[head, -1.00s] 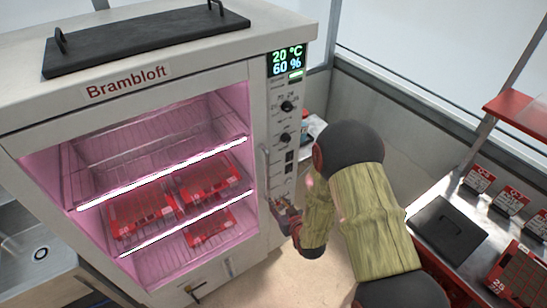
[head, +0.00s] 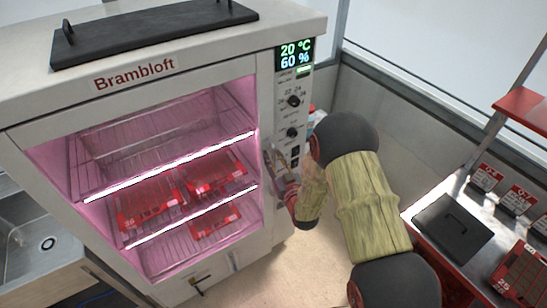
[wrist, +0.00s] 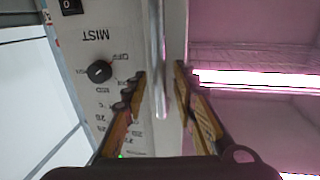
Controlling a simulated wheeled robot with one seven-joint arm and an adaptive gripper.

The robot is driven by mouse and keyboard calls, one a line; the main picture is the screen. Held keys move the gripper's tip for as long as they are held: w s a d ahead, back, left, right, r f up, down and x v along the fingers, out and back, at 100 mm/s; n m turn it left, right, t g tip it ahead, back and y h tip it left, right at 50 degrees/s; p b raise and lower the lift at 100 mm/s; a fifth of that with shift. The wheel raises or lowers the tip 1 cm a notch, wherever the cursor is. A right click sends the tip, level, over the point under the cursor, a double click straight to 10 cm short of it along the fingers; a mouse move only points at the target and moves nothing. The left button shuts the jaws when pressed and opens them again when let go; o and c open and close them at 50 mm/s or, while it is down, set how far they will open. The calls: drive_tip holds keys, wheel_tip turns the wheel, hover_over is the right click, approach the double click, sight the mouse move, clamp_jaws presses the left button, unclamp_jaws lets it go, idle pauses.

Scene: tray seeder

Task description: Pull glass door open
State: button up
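The glass door (head: 165,160) of the white Brambloft cabinet is shut, with pink-lit racks behind it. Its upright metal handle (wrist: 158,60) runs down the middle of the wrist view, along the door's right edge. My gripper (wrist: 160,75) is open, with one finger on each side of the handle. A gap shows between the fingers and the bar, and I cannot tell whether either one touches it. In the head view my gripper (head: 277,172) is at the door's right edge, and my arm partly hides it.
The control panel (head: 292,110) with knobs is just right of the door. Red trays (head: 150,200) sit on the racks inside. A bench with a black tray (head: 452,228) stands at the right, a sink (head: 40,240) at the left. Some floor shows before the cabinet.

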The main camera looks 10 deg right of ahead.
drive_tip(key=shift+w, duration=0.25)
drive_tip(key=shift+c, duration=0.7)
clamp_jaws()
